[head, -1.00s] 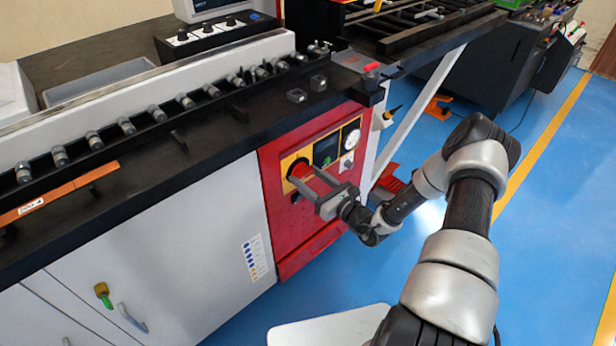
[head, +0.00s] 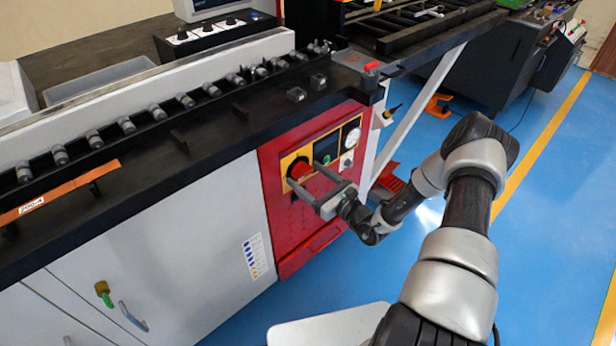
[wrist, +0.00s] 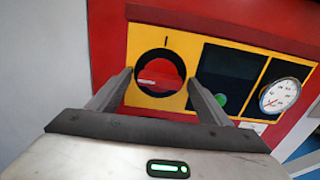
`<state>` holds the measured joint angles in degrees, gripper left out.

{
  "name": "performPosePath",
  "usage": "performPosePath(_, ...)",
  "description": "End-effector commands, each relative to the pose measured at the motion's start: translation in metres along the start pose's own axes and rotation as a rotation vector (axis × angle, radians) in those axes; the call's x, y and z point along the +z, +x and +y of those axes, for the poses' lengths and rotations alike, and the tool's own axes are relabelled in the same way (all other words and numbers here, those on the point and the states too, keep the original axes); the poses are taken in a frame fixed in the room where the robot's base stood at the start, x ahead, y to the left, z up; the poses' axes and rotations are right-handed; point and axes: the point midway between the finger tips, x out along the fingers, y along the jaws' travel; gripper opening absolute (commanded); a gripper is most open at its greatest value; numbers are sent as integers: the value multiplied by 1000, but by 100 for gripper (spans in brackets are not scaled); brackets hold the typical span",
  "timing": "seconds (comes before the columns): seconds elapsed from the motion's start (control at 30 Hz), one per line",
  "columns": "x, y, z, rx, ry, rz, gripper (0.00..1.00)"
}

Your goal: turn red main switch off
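The red main switch (wrist: 160,74) is a round red knob on a dark disc in a yellow plate, with a black tick above it. Its pale mark sits on the left side and lies nearly horizontal. In the head view the switch (head: 299,169) is on the red cabinet front. My gripper (wrist: 160,77) is open, with one finger on each side of the switch in the wrist view. In the head view my gripper (head: 304,172) reaches the panel from the right. I cannot tell how far the fingertips are from the panel.
Right of the switch on the same panel are a dark display, a green button (wrist: 220,99) and a round gauge (wrist: 280,96). The black machine bed (head: 190,150) with rollers overhangs above.

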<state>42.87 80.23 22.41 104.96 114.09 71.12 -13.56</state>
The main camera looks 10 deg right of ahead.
Motion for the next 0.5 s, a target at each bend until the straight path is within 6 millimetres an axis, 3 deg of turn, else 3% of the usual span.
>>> performPosePath(0.27, 1, -2, 0, -1, 1, -1, 72)
performPosePath(0.5, 1, -39, -1, -4, 2, 1, 72)
